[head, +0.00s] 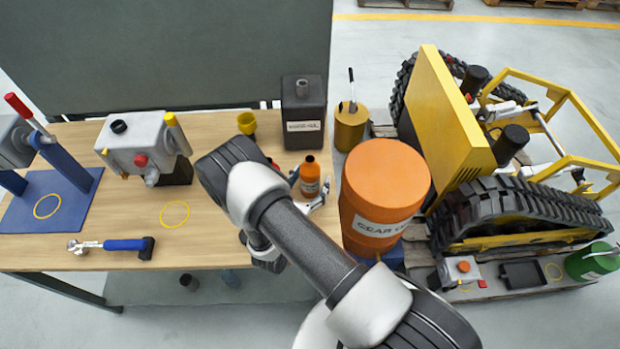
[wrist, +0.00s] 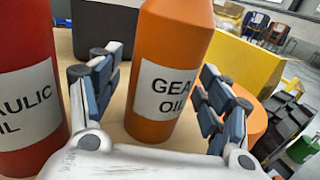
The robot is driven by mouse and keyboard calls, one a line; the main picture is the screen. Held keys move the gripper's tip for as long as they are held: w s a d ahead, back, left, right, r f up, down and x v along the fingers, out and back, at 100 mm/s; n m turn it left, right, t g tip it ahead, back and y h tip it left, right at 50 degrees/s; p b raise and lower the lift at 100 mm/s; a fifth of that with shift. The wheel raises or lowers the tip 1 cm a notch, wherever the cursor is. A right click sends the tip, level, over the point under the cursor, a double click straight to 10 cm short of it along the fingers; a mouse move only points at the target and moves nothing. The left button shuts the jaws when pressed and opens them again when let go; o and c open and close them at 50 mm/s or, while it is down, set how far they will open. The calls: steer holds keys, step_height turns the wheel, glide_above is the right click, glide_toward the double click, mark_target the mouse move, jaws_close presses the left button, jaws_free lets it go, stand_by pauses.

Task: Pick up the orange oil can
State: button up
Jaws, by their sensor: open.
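The orange oil can (wrist: 165,60), a bottle labelled "GEAR OIL", stands upright on the wooden bench in the wrist view. In the head view it (head: 310,178) shows with a dark cap, partly hidden by my arm. My gripper (wrist: 158,68) is open, with one finger on each side of the can. The right finger overlaps the can's edge in the picture; I cannot tell whether it touches. In the head view my gripper (head: 308,192) is low at the bench's right end, mostly behind my arm.
A red bottle (wrist: 25,60) with a hydraulic oil label stands close left of my left finger. A large orange gear oil drum (head: 385,185) stands right of the bench. The bench's front middle (head: 215,235) is clear.

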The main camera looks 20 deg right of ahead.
steer(key=c, duration=1.4)
